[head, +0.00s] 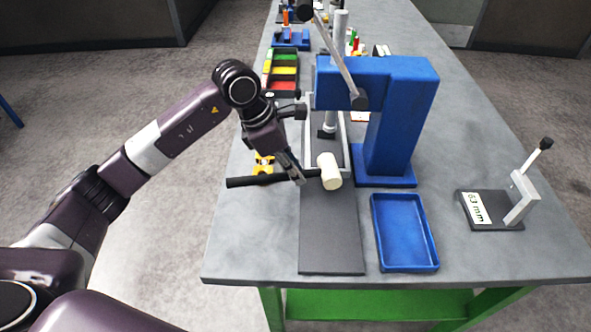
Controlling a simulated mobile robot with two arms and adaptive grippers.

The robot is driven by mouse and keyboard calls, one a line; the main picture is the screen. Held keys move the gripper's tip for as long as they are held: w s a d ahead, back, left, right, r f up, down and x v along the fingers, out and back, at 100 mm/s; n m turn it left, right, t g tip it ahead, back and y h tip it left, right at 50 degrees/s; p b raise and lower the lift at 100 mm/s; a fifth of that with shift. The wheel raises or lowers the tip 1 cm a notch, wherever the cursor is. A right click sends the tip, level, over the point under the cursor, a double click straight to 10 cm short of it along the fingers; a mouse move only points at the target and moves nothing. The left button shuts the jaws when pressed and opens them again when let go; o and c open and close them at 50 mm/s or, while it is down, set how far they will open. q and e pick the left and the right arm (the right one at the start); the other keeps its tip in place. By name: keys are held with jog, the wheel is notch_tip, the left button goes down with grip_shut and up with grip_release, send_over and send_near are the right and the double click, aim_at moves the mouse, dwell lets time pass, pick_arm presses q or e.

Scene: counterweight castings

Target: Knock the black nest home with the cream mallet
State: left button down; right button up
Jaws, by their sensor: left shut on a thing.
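The cream mallet has a cream cylindrical head (330,172) and a long black handle (250,181). My left gripper (299,178) is shut on the handle close to the head. The head is over the dark mat or plate in front of the blue press (396,110); I cannot tell whether it touches. A small black block (326,134), which looks like the black nest, sits in the light-framed channel below the press ram, beyond the mallet head. Its seating cannot be made out. My right gripper is not in view.
An empty blue tray (404,268) lies right of the dark plate (331,262). A lever fixture marked 63 mm (478,208) stands at the right. A small yellow item (263,163) is behind the handle. Coloured bins (283,71) stand further back. The press lever overhangs the channel.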

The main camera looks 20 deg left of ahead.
pick_arm(q)
jog(key=shift+r, duration=0.25)
jog(key=shift+s+d+r+p, duration=0.15)
jog(key=shift+s+r+p, duration=0.2)
jog(key=shift+s+r, duration=0.05)
jog(key=shift+s+d+r+p, duration=0.15)
jog(key=shift+s+r+p, duration=0.05)
jog(key=shift+s+r, duration=0.3)
jog(key=shift+s+d+r+p, duration=0.15)
jog(key=shift+s+r+p, duration=0.05)
jog(key=shift+s+r, duration=0.3)
jog(key=s+a+r+m+g+y, duration=0.1)
jog(key=s+a+m+g+y, duration=0.1)
jog(key=s+m, duration=0.5)
jog(key=s+a+m+g+y, duration=0.2)
jog(key=s+m+g, duration=0.2)
jog(key=m, duration=1.2)
jog(key=s, duration=0.3)
jog(key=shift+s+r+g, duration=0.3)
jog(key=shift+s+r, duration=0.05)
jog(key=shift+r, duration=0.05)
jog(key=shift+d, duration=0.1)
